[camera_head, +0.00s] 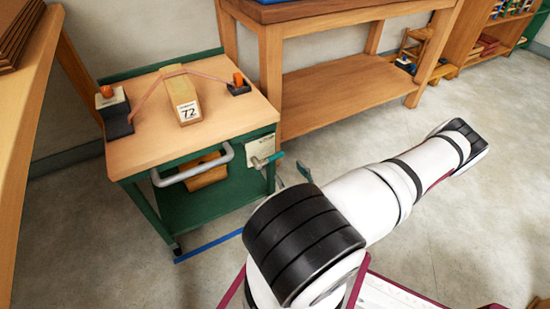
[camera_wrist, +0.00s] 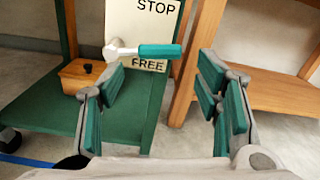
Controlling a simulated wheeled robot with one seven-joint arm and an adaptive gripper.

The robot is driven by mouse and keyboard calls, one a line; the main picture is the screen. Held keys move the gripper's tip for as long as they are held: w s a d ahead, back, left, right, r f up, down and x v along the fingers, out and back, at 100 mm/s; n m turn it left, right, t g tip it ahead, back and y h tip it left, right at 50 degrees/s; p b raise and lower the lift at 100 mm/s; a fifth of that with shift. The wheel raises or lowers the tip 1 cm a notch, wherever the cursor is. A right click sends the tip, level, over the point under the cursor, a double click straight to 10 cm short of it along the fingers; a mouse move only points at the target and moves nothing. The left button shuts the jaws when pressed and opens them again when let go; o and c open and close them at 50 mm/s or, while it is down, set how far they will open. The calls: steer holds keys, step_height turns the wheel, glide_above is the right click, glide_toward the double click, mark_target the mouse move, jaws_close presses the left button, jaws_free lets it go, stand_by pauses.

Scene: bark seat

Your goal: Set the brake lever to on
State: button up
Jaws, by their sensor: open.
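The brake lever (camera_wrist: 160,50) has a green grip and a pale pivot at its left end. In the wrist view it lies about level, pointing right, just above the word FREE and below STOP on its cream plate (camera_wrist: 143,22). The lever also shows in the head view (camera_head: 272,158) at the cart's right front corner. My gripper (camera_wrist: 160,80) is open and empty, its green-padded fingers spread either side below the lever in the wrist picture. I see no contact. In the head view my arm hides most of the gripper.
The green cart (camera_head: 150,145) has a wooden top bearing a block marked 72 (camera_head: 184,100) and a grey front handle (camera_head: 195,170). A wooden box (camera_wrist: 88,75) sits on its lower shelf. A wooden bench (camera_head: 340,100) stands close behind right. Floor at the right is clear.

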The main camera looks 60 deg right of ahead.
mark_target(277, 157)
steer(key=b+x, duration=0.2)
steer(key=x, duration=0.8)
